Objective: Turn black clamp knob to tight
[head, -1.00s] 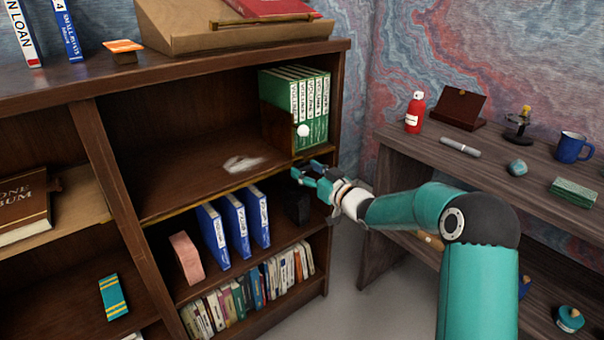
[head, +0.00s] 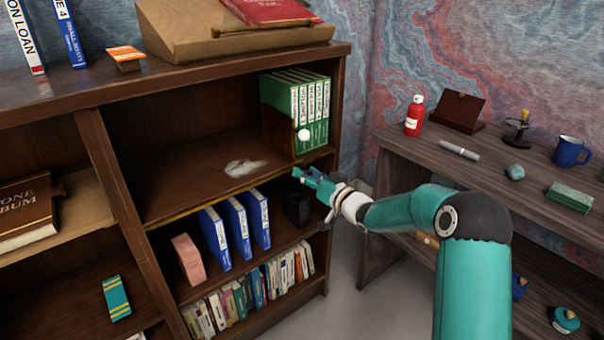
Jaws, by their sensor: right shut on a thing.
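My right gripper (head: 312,181) is at the front edge of the middle shelf, below the green volumes. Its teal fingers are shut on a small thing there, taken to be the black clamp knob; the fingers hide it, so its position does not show. Just above, a brown wooden bookend (head: 278,124) with a white ball (head: 303,135) stands against the green volumes (head: 314,108). A brass-coloured strip (head: 236,188) runs along the shelf's front edge. My left gripper is out of view.
A black block (head: 297,207) and blue binders (head: 236,227) stand on the shelf below my gripper. A pale smudge or cloth (head: 243,167) lies on the middle shelf. A side desk (head: 462,175) at right holds a red bottle (head: 414,116) and a blue mug (head: 572,149).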

